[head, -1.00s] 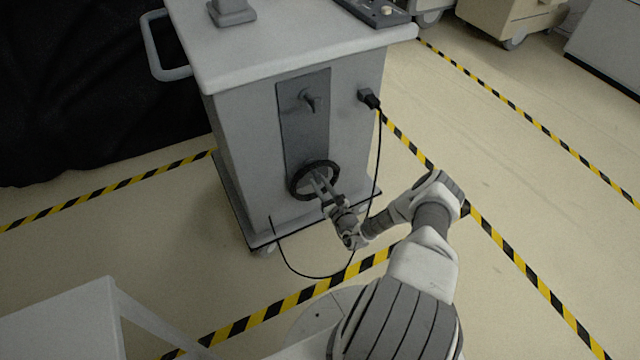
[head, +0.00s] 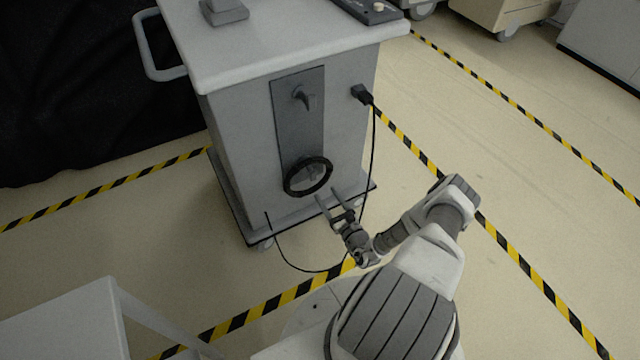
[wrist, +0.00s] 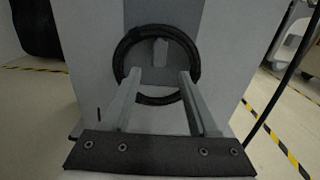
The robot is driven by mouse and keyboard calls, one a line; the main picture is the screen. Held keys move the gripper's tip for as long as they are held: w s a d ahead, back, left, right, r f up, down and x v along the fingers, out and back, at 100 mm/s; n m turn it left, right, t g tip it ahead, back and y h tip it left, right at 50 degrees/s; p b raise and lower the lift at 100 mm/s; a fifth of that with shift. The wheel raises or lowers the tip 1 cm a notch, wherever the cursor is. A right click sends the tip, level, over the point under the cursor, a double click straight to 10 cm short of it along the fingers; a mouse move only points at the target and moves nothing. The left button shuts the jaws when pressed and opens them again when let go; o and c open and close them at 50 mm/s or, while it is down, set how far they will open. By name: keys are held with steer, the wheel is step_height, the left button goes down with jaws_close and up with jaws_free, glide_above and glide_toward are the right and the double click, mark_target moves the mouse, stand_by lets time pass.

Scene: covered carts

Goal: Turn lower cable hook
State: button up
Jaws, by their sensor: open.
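The lower cable hook (wrist: 161,52) is a small grey piece inside a black coil of cable (head: 308,191) low on the cart's front. The coil also shows in the wrist view (wrist: 190,46), around the hook. The upper hook (head: 305,97) sticks out near the top of the same dark grey panel (head: 297,130). My gripper (head: 327,196) is open and empty, just in front of and below the coil at its lower right. In the wrist view its fingers (wrist: 157,80) are spread apart, with the hook between and beyond them. I cannot tell whether they touch the coil.
The grey cart (head: 240,125) stands on the floor. A black plug (head: 362,93) on its front has a thin cord (head: 373,150) hanging close to the right of my gripper and looping along the floor. A white surface (head: 60,325) stands at the lower left.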

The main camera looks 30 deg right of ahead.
steer(key=s, duration=0.3)
steer(key=shift+s, duration=0.3)
steer(key=w+a+r+n+g+y+p, duration=0.15)
steer(key=a+r+n+g+y, duration=0.45)
steer(key=r, duration=0.6)
steer(key=s+a+r+n+g+y+p, duration=0.1)
steer(key=a+r+n+g+y+p, duration=0.2)
steer(key=r+n, duration=0.7)
steer(key=w+a+r+n+g+y+p, duration=0.1)
steer(key=a+r+n+g+y, duration=0.3)
steer(key=r, duration=1)
steer(key=s+a+r+n+h+p, duration=0.1)
steer(key=s+r+n+h+p, duration=0.1)
steer(key=s+r+n+h, duration=0.2)
steer(key=s+a+r+n+h+p, duration=0.1)
steer(key=s+r+n+h, duration=0.4)
steer(key=s+r, duration=0.5)
steer(key=s+a+r+n+h+p, duration=0.2)
steer(key=s+r+n, duration=0.4)
steer(key=r, duration=1)
steer(key=s+h+p, duration=0.1)
steer(key=h, duration=0.1)
steer(key=shift+s+t+h+p, duration=0.25)
steer(key=shift+t+h+p, duration=0.05)
steer(key=shift+p, duration=0.1)
